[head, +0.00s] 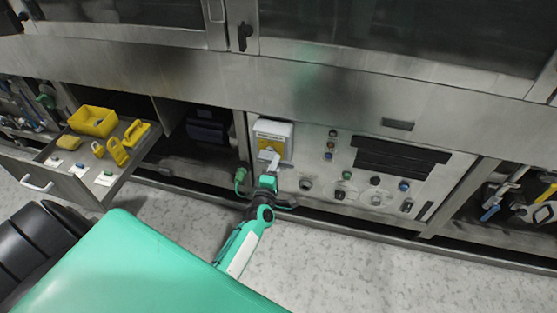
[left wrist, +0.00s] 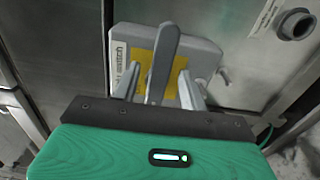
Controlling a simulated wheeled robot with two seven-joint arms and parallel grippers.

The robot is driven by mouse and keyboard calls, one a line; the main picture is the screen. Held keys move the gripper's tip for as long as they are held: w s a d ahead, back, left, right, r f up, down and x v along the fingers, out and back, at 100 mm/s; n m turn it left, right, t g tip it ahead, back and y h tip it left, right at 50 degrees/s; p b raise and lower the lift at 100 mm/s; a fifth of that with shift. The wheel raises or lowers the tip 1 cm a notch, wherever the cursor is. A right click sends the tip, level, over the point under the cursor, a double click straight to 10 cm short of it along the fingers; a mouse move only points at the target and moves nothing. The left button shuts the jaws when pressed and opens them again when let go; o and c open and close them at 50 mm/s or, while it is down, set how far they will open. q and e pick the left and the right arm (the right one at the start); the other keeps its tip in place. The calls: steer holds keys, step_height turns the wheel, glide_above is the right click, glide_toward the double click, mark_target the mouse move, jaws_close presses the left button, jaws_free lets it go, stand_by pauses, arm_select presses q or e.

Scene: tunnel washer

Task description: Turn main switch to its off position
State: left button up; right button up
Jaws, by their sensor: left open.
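The main switch (head: 272,131) is a light grey box with a yellow plate on the left part of the steel control panel. In the left wrist view the main switch (left wrist: 205,55) shows its grey handle (left wrist: 164,55), which stands along the view over the yellow plate. My left gripper (head: 268,169) is at the switch's lower part. In the left wrist view the open fingers of my left gripper (left wrist: 160,90) are on either side of the handle's lower end. I cannot tell whether they touch it. My right gripper is not in view.
The control panel (head: 330,170) also holds several small knobs and buttons. An open drawer (head: 45,170) at the left holds a yellow bin (head: 92,121) and yellow padlocks. A shelf with tools lies at the right. The speckled floor (head: 340,265) in front is clear.

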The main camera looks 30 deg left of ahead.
arm_select(q)
steer(key=v, duration=0.9)
steer(key=shift+s, duration=0.3)
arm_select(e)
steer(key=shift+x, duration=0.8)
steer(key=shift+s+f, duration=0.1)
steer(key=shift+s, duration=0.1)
